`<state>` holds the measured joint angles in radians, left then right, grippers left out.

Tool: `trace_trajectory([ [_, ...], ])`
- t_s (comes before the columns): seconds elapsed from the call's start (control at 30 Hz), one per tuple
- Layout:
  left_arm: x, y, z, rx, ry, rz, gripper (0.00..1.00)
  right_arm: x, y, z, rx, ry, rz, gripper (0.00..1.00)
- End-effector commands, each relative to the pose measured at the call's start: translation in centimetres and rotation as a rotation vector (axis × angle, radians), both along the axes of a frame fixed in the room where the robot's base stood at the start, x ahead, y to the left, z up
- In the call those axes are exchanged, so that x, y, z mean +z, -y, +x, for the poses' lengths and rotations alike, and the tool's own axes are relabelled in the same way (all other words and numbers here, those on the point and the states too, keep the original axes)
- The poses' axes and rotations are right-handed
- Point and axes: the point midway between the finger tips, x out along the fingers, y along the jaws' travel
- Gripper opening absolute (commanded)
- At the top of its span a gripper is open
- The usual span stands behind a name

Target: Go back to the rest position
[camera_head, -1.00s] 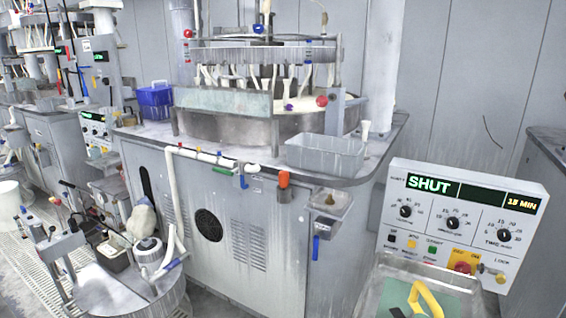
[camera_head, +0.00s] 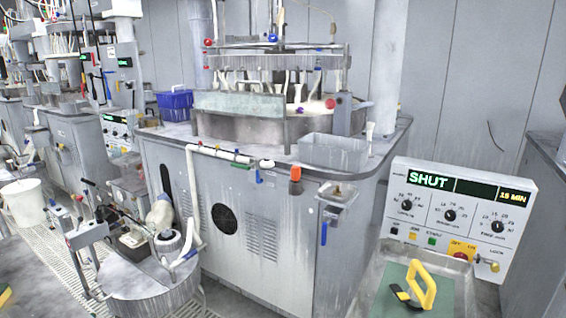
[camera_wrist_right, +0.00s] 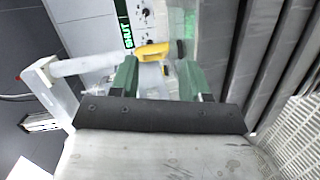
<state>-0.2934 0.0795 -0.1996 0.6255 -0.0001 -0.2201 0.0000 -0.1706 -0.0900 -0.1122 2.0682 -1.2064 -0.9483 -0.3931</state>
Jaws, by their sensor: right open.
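My right gripper (camera_wrist_right: 158,64) shows in the right wrist view, with two green fingers apart and nothing held between them. A yellow handle (camera_wrist_right: 152,51) appears beyond the fingertips there; the distance is hard to tell. In the head view, a yellow-handled tool (camera_head: 423,284) with a dark part lies on a green surface in a tray (camera_head: 445,262) at the lower right. Neither gripper shows in the head view, and none is at the tool there. My left gripper is not in view.
A control panel (camera_head: 460,215) reading "SHUT" and "15 MIN" stands behind the tray. A polishing machine (camera_head: 255,215) fills the middle, with a clear bin (camera_head: 333,153) and a blue basket (camera_head: 174,105) on top. A round drum-like unit (camera_head: 150,285) stands lower left, near a white bucket (camera_head: 25,203).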

Motion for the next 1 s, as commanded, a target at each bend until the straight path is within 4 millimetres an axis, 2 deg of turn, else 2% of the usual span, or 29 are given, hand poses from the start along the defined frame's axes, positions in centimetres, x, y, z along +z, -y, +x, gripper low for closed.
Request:
trace_trajectory([
  [0.17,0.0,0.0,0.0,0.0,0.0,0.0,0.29,-2.1,0.3,-2.3,-0.026,-0.022,0.181,0.47],
  [0.33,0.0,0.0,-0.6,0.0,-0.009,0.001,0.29,-4.7,0.0,-5.3,-0.062,-0.069,0.424,0.47],
  [0.6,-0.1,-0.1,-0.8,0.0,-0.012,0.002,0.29,-8.2,-2.8,-11.8,-0.13,-0.228,0.853,0.47],
  [0.8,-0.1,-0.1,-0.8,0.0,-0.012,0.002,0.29,-9.1,-5.3,-15.9,-0.167,-0.363,1.069,0.47],
  [1.0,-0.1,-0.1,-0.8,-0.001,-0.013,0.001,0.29,-9.0,-7.6,-19.7,-0.198,-0.504,1.232,0.47],
])
